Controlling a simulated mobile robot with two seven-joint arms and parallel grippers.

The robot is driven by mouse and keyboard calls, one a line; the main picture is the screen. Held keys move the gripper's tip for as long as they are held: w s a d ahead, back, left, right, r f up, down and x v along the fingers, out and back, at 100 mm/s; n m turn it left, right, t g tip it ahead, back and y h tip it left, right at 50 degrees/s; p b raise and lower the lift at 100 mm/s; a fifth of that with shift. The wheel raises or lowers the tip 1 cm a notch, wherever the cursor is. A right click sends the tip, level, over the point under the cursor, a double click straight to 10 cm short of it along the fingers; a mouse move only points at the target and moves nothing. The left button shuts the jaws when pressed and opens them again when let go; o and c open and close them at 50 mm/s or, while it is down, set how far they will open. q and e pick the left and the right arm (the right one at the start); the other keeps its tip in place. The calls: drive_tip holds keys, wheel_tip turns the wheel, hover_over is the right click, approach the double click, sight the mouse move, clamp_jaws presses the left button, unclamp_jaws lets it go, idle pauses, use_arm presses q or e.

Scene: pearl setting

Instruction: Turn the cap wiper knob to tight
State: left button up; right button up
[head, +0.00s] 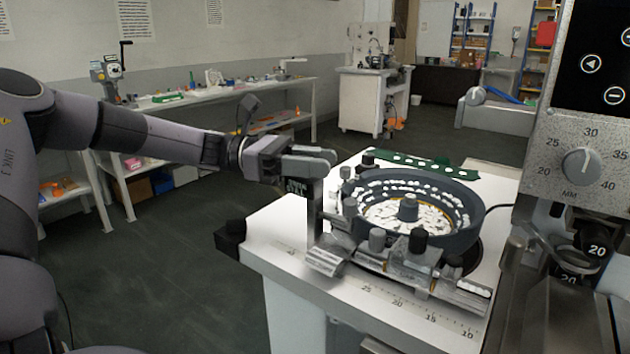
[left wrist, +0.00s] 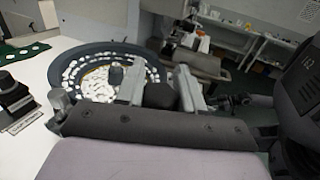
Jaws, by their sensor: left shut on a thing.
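My left gripper (head: 318,192) comes in from the left at the near-left side of the bowl feeder. In the left wrist view its two grey fingers (left wrist: 160,92) stand on either side of a dark round knob (left wrist: 161,97), and it is shut on this knob. In the head view the gripper hides the held knob, and its setting cannot be read. The feeder bowl (head: 470,235) is dark and round, with many white pieces on its track and floor. It also shows in the left wrist view (left wrist: 60,103). My right gripper is not in view.
Other knobs stand close by: a grey one (head: 376,239) and a black one (head: 418,241) in front of the bowl. A black block (head: 230,238) sits at the white table's left corner. A machine panel with a dial (head: 581,162) stands at the right. The floor at left is clear.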

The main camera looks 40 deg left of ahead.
use_arm(q)
drive_tip(key=m+g+h+b, duration=0.1)
drive_tip(key=m+g, duration=0.1)
drive_tip(key=m+g+b, duration=0.1)
drive_tip(key=g, duration=0.2)
drive_tip(key=shift+s+d+m+g+h+b, duration=0.1)
drive_tip(key=shift+s+m+g+h+b, duration=0.1)
drive_tip(key=shift+m+g+h+b, duration=0.15)
drive_tip(key=shift+m+g, duration=0.25)
drive_tip(key=shift+g, duration=0.1)
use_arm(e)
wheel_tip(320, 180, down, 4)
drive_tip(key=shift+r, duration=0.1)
use_arm(q)
drive_tip(key=shift+s+r, duration=0.1)
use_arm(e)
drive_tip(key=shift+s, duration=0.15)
use_arm(q)
drive_tip(key=o, duration=1)
drive_tip(key=shift+c, duration=0.2)
drive_tip(key=a, duration=0.7)
drive_tip(key=shift+s, duration=0.35)
